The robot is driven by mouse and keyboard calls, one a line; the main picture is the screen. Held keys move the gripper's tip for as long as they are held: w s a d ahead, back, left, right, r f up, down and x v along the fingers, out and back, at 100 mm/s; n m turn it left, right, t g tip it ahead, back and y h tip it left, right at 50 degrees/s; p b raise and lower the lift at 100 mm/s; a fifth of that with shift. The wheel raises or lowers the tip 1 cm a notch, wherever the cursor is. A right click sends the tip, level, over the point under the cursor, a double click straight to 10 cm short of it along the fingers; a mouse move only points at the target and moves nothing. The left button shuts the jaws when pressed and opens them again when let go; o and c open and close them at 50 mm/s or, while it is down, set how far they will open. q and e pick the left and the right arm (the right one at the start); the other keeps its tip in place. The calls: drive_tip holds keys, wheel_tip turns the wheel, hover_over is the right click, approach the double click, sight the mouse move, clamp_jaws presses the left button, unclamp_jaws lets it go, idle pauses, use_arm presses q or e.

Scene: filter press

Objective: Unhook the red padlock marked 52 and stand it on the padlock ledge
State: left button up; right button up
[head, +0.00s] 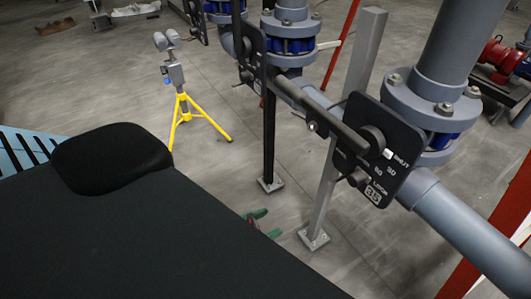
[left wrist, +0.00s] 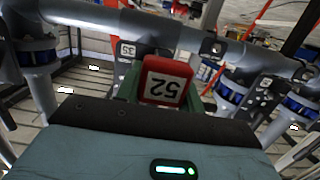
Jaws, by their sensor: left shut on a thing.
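The red padlock (left wrist: 167,82) marked 52 fills the middle of the left wrist view, its number upside down there. My left gripper (left wrist: 163,92) is shut on it, with green fingers on both sides of its body. In the head view the green fingertips of my left gripper (head: 261,224) show low in the middle, past the edge of my dark arm, with a little red between them. The padlock's shackle is hidden, so I cannot tell whether it hangs on anything. I cannot make out the padlock ledge. My right gripper is not in view.
A black valve plate (head: 393,165) marked 35, with a long lever (head: 318,112), stands on the right by grey pipes (head: 455,220). A grey post (head: 345,120) and a black post stand near the fingertips. A yellow tripod stand (head: 183,112) is farther back.

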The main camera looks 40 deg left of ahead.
use_arm(q)
drive_tip(key=shift+f+p+v, duration=0.15)
drive_tip(key=shift+p+v, duration=0.05)
drive_tip(key=shift+v, duration=0.7)
drive_tip(key=shift+f+p+v, duration=0.15)
drive_tip(key=shift+p+v, duration=0.05)
drive_tip(key=shift+v, duration=0.75)
drive_tip(key=shift+w+d, duration=0.2)
drive_tip(key=shift+w, duration=0.2)
drive_tip(key=w+r+n+y, duration=0.1)
drive_tip(key=w+n+y, duration=0.1)
drive_tip(key=w, duration=0.4)
drive_tip(key=w+r+n+t+y, duration=0.1)
drive_tip(key=w+r+n+y, duration=0.1)
drive_tip(key=w, duration=0.4)
drive_tip(key=shift+w+r+y, duration=0.25)
drive_tip(key=shift+y, duration=0.55)
